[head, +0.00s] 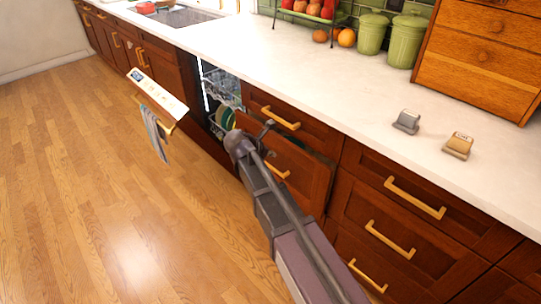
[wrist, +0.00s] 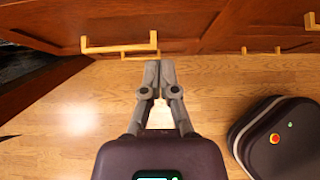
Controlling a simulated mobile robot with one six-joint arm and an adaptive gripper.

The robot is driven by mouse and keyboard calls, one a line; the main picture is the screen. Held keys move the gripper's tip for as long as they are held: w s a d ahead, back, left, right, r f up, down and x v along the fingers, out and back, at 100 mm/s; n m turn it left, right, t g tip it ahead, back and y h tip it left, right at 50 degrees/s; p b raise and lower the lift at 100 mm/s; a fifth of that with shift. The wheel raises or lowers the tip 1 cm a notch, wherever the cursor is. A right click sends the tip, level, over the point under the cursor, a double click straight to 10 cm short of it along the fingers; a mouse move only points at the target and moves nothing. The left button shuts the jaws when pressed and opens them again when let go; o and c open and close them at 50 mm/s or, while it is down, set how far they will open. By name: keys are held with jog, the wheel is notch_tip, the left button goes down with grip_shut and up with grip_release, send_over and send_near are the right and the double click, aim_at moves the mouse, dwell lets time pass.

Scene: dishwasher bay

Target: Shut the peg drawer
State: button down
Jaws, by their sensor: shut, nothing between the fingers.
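The peg drawer appears to be the wooden drawer (head: 312,183) below the top drawer beside the dishwasher. Its front stands out from the cabinet, leaving a dark gap along its top and right edge. Its brass handle (head: 277,171) shows beside my arm. My gripper (head: 268,127) is in front of the drawer stack, small and partly hidden by my wrist. In the wrist view my gripper (wrist: 158,63) has its fingers together and empty, close to the right end of a brass handle (wrist: 120,47). I cannot tell whether they touch.
The dishwasher door (head: 158,97) is open to the left, with a towel (head: 154,132) hanging on it and racks (head: 222,88) inside. Closed drawers (head: 400,220) stand at the right. The wooden floor (head: 100,180) is clear. The countertop (head: 330,85) runs above.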

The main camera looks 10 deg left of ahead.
aim_at(293, 153)
jog(key=b+x, duration=0.1)
jog(key=x, duration=0.2)
jog(key=b+x, duration=0.2)
jog(key=x, duration=0.1)
jog(key=r+b+x, duration=0.1)
jog(key=x, duration=0.2)
jog(key=shift+w+d+f+b, duration=0.15)
jog(key=shift+w+d+b, duration=0.25)
jog(key=shift+w, duration=0.1)
jog(key=shift+w+d, duration=0.55)
jog(key=shift+w, duration=0.2)
jog(key=shift+w+a, duration=0.1)
jog(key=shift+w, duration=0.05)
